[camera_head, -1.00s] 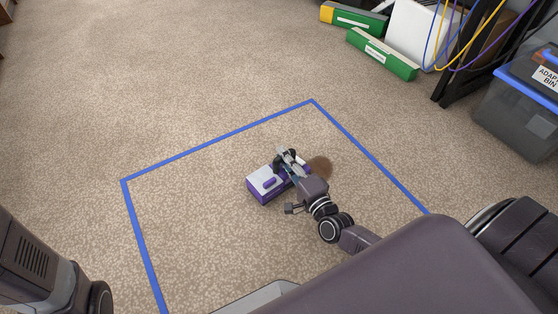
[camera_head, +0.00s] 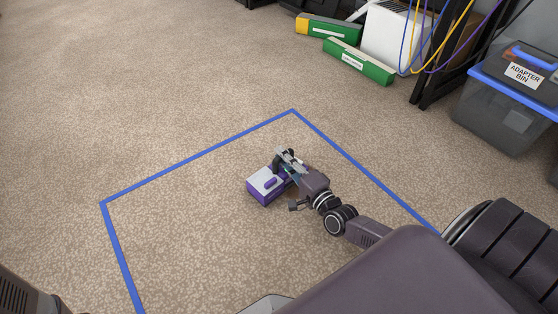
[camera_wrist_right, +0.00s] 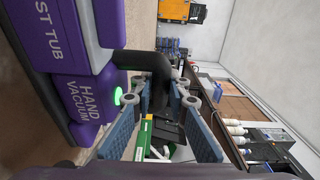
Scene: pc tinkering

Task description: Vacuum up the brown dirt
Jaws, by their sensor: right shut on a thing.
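The purple and white hand vacuum (camera_head: 266,186) is on or just above the carpet inside the blue outline. It shows large at the left of the right wrist view (camera_wrist_right: 85,100), with "HAND VACUUM" lettering and a lit green spot. My right gripper (camera_head: 288,160) is shut on its black handle, which lies between the blue finger pads in the right wrist view (camera_wrist_right: 160,100). The brown dirt is mostly or wholly hidden behind my right gripper and wrist; I cannot tell how much of it is there. My left gripper is out of view.
Blue tape (camera_head: 200,155) marks a four-sided area on the carpet. Beyond it stand green boxes (camera_head: 358,62), a white box (camera_head: 393,38), a black rack with cables and a clear adapter bin (camera_head: 505,110). The carpet to the left is clear.

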